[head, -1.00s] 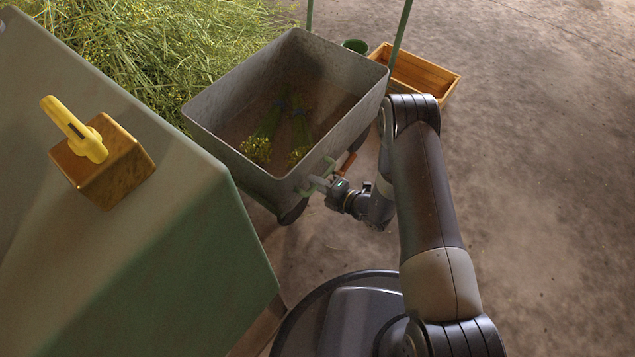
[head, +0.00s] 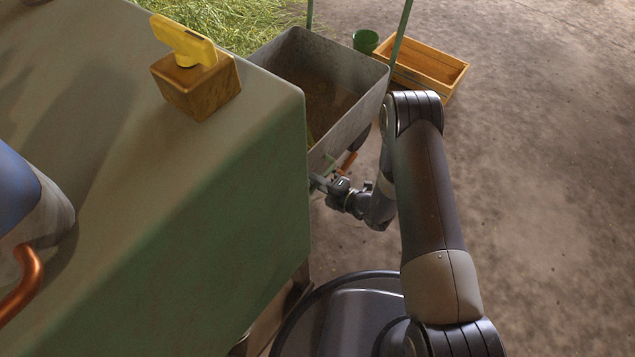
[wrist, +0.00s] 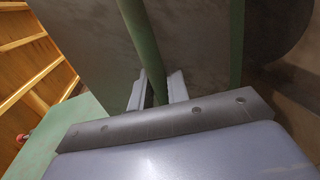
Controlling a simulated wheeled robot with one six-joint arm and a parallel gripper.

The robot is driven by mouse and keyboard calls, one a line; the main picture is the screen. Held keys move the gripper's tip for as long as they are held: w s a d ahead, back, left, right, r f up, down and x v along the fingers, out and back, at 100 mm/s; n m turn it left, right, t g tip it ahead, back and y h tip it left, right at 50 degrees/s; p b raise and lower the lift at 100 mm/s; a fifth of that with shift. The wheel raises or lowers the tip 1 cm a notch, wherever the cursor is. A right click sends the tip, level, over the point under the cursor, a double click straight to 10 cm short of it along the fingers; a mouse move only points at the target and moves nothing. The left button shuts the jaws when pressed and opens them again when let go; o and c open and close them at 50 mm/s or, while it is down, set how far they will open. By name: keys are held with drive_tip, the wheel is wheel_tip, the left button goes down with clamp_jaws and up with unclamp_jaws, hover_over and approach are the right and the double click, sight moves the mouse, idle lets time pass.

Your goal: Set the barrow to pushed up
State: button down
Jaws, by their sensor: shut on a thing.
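The barrow (head: 350,118) is a grey metal tub with green bars rising at its far end. My gripper (head: 318,181) is at the barrow's near end, partly behind the bench edge. In the wrist view, my gripper (wrist: 157,88) is shut on a green bar (wrist: 143,42) of the barrow, which passes between the two fingers. An orange-brown grip (head: 347,164) shows just beside my gripper.
The bench (head: 230,190) fills the left, close to the barrow. On it are a wooden block (head: 197,88) with a yellow handle (head: 183,38) and a blue-grey vessel (head: 40,210). A green bucket (head: 366,41) and wooden crate (head: 425,68) lie beyond. The floor on the right is clear.

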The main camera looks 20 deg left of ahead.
drive_tip(key=shift+s+f, duration=0.1)
drive_tip(key=shift+s, duration=0.2)
drive_tip(key=c, duration=1.4)
unclamp_jaws()
drive_tip(key=shift+a, duration=0.1)
drive_tip(key=shift+c, duration=0.2)
drive_tip(key=shift+w, duration=0.1)
drive_tip(key=p+v, duration=0.3)
drive_tip(key=v, duration=0.8)
drive_tip(key=shift+a, duration=0.1)
